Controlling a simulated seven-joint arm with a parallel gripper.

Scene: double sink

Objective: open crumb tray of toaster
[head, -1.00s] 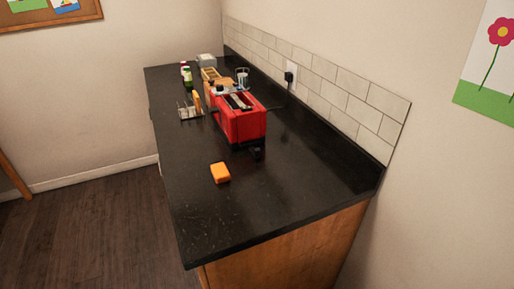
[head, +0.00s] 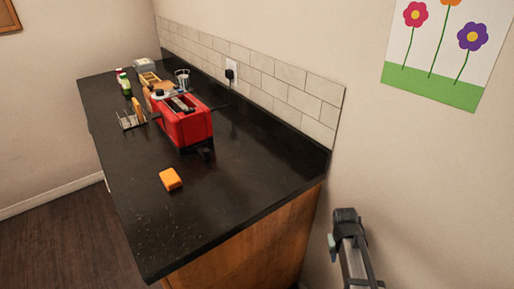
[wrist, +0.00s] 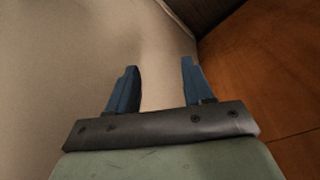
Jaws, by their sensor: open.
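A red toaster (head: 188,122) stands on the black counter, with bread slots on top and a dark base. A small black part (head: 206,154) sticks out low at its near end; I cannot tell whether it is the crumb tray or a lever. My gripper (wrist: 158,75) shows in the wrist view, its two blue fingers apart with nothing between them. It faces the wall and the wooden cabinet side. In the head view, part of my arm shows at the lower right, off the counter's right end and well away from the toaster.
An orange sponge (head: 171,179) lies on the counter (head: 240,190) in front of the toaster. A wire rack (head: 131,120), bottles (head: 125,84) and a glass jar (head: 183,78) stand behind. A tiled backsplash (head: 265,79) with a plugged outlet (head: 231,73) runs along the wall. The near counter end is clear.

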